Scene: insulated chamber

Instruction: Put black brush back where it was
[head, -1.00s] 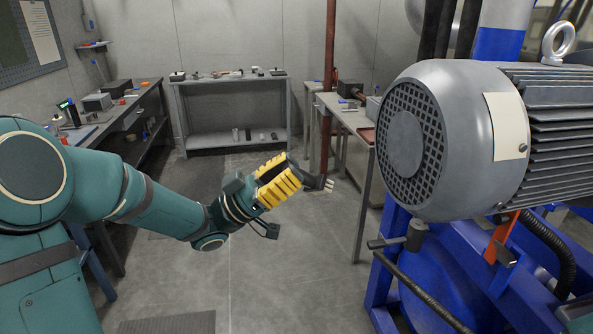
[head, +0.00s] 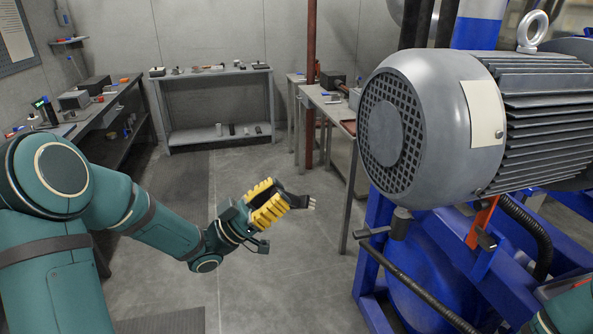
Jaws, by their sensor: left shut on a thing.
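My left gripper (head: 277,199), with yellow finger pads, is in the middle of the head view, above the bare floor. It is shut on the black brush (head: 300,202). The rest of the brush is hidden between the fingers. The brush is held in the air, apart from every table. My right gripper is not in view; only a bit of my right arm shows at the lower right corner.
A long bench (head: 118,100) with tools runs along the left. A grey shelf table (head: 212,72) with small items stands at the back wall. A narrower table (head: 330,110) stands right of centre. A large grey motor (head: 430,130) on a blue frame fills the right. The middle floor is clear.

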